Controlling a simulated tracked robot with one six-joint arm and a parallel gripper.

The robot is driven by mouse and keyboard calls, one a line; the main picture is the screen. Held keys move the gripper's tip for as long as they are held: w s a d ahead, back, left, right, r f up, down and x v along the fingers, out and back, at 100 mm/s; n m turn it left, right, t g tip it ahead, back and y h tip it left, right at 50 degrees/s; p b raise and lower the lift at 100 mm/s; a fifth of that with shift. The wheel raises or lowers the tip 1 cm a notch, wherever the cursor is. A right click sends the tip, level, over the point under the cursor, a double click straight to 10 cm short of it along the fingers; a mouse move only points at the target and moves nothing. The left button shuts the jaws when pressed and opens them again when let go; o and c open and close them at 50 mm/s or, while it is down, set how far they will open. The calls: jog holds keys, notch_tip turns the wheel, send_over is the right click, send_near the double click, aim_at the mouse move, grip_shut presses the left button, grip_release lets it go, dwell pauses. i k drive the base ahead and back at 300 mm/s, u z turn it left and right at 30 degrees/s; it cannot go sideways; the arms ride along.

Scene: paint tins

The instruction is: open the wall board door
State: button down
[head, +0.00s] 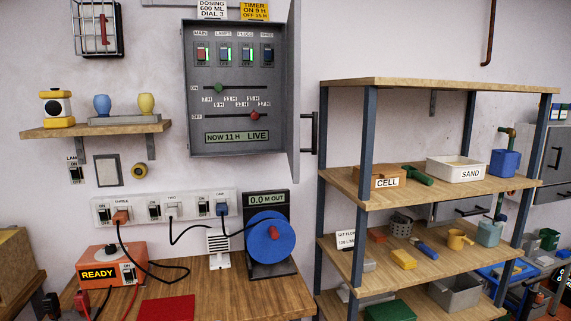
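The wall board (188,100) is a grey box on the wall at the upper middle of the head view. Its door (293,85) stands open, hinged at the right side and seen nearly edge-on. A dark bar handle (309,133) sticks out on the door's right-hand face. Inside the board, a row of switches (235,54), two sliders and a display (237,137) reading "NOW 11 H LIVE" are uncovered. My gripper is not in view.
A wooden shelf rack (345,86) stands right of the board, close to the door handle in the picture. Below are a socket strip (190,207), a blue reel (271,246) and a workbench (225,305). A small wall shelf (60,131) is at left.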

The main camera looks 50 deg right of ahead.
aim_at(294, 115)
jog(key=z, duration=0.05)
jog(key=i, duration=1.15)
jog(key=u, duration=0.3)
